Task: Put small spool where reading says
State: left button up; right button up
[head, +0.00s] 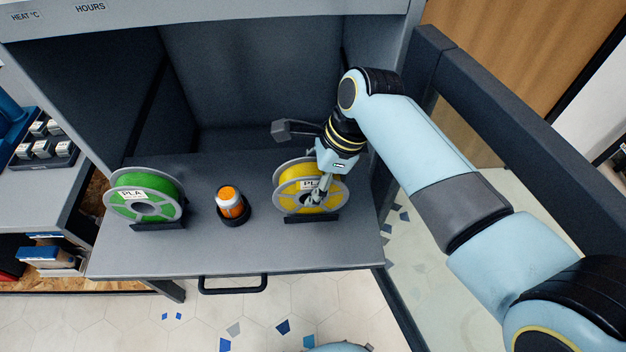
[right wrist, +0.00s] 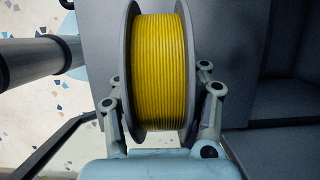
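A green spool (head: 157,185), also labelled PLA, stands in a holder at the left. I cannot tell which one counts as small. My right gripper (head: 318,192) is at the yellow spool. In the right wrist view its fingers straddle the yellow spool (right wrist: 160,70), one beside each flange; whether they press on it is unclear. The reading is out of view; only the HEAT °C (head: 25,15) and HOURS (head: 91,7) labels show. My left gripper is not in view.
An orange and white canister (head: 230,203) stands in a black cup between the spools. The grey cabinet floor (head: 180,257) is bare toward its front edge, with a black handle (head: 233,290) below. A dark post and rail (head: 500,125) run at the right.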

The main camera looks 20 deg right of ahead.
jog(key=o, duration=0.4)
jog(key=v, duration=1.2)
